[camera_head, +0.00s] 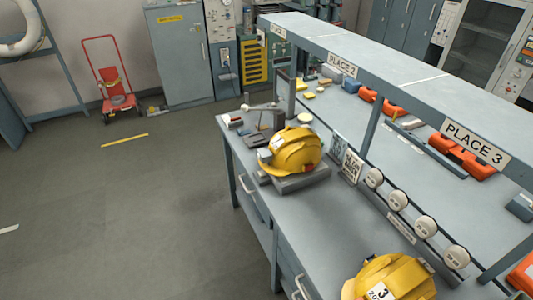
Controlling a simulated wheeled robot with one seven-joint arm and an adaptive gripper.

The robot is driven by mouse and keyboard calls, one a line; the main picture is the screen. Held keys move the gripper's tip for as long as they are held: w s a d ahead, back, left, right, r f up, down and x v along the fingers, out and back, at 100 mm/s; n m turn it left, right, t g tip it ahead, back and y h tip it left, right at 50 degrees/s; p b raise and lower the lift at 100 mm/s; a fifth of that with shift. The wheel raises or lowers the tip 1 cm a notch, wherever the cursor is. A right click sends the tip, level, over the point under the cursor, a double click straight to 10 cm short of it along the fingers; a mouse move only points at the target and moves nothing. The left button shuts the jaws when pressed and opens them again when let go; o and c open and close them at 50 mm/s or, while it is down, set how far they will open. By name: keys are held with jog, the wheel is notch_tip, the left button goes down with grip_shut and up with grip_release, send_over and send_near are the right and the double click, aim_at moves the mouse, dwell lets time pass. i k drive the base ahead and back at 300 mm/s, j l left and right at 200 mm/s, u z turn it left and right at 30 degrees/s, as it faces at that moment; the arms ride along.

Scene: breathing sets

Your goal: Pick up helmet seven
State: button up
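Two yellow helmets are on the grey workbench (325,227). One helmet (293,152) sits on a grey block (302,181) near the middle of the bench; it has a white label on its left side, too small to read. The other helmet (400,279) is at the bottom edge, partly cut off, with a white label that seems to show a 3. I cannot make out a seven on either helmet. My gripper is not in view.
A shelf with signs such as PLACE 3 (474,144) runs above the bench. Several round white parts (397,199) line its middle. Orange items (462,157) lie beyond.

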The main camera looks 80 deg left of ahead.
aim_at(295, 149)
jog(key=u, duration=2.7)
jog(key=i+z, duration=0.1)
jog(key=z, duration=0.55)
jog(key=i+j+z, duration=0.3)
jog(key=j, duration=0.25)
jog(key=i+j+z, duration=0.3)
jog(key=j, duration=0.35)
jog(key=i+j+z, duration=0.15)
jog(key=j, duration=0.2)
jog(key=i+j, duration=0.15)
jog(key=j, duration=0.2)
jog(key=i+j, duration=0.15)
jog(key=j, duration=0.15)
